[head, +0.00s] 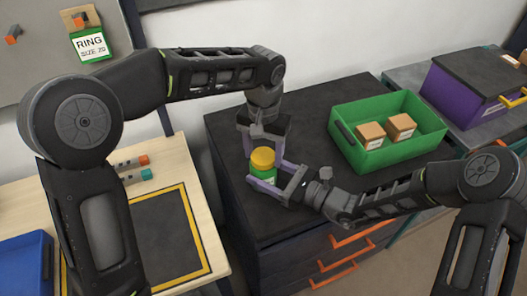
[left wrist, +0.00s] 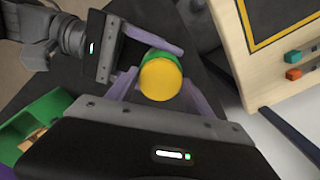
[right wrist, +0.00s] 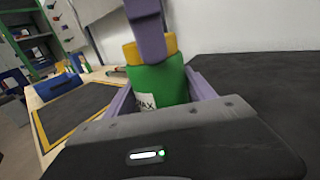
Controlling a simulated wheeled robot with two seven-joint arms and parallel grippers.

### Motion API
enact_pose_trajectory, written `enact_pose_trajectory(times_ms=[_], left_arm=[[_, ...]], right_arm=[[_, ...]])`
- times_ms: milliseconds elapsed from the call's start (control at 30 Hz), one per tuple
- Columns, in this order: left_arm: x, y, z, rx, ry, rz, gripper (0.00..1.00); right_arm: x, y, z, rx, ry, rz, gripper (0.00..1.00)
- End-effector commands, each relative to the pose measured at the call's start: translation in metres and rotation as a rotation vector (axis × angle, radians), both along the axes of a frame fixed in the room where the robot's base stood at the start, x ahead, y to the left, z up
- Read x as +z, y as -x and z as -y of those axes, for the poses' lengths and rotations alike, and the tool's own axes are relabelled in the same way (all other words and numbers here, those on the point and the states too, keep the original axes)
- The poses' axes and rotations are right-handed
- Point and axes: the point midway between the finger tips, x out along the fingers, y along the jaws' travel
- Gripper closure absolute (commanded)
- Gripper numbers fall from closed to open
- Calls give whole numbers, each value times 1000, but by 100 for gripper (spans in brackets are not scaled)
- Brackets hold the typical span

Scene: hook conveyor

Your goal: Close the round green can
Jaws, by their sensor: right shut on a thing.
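The round green can (head: 263,172) has a yellow lid (head: 262,157) on top and stands upright near the left edge of the dark cabinet top. My right gripper (head: 270,184) is shut on the green body, with a finger on each side. The can (right wrist: 160,84) fills its jaws in the right wrist view, with a partly hidden white label. My left gripper (head: 263,142) points down from above, its open fingers straddling the lid. In the left wrist view the lid (left wrist: 161,79) sits between the fingers; whether they touch it is unclear. The lid's seam is partly hidden.
A green bin (head: 375,155) with two cardboard boxes stands right of the can. A purple box (head: 455,95) is farther right. A wooden table (head: 185,165) with a dark mat and two small tubes is at left. The cabinet top behind the can is clear.

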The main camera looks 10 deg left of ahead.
Motion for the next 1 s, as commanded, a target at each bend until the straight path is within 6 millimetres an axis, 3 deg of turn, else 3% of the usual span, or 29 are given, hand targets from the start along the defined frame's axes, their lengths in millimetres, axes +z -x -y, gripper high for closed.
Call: enact_pose_trajectory(times_ms=[233, 567, 1000], left_arm=[[0, 0, 0, 0, 0, 0, 19], [3, 0, 0, 0, 0, 1, 19], [62, -1, 0, 0, 1, 3, 19]], right_arm=[[0, 0, 0, 0, -1, 0, 100], [0, 0, 0, 0, -1, 0, 100], [0, 0, 0, 0, -1, 0, 100]])
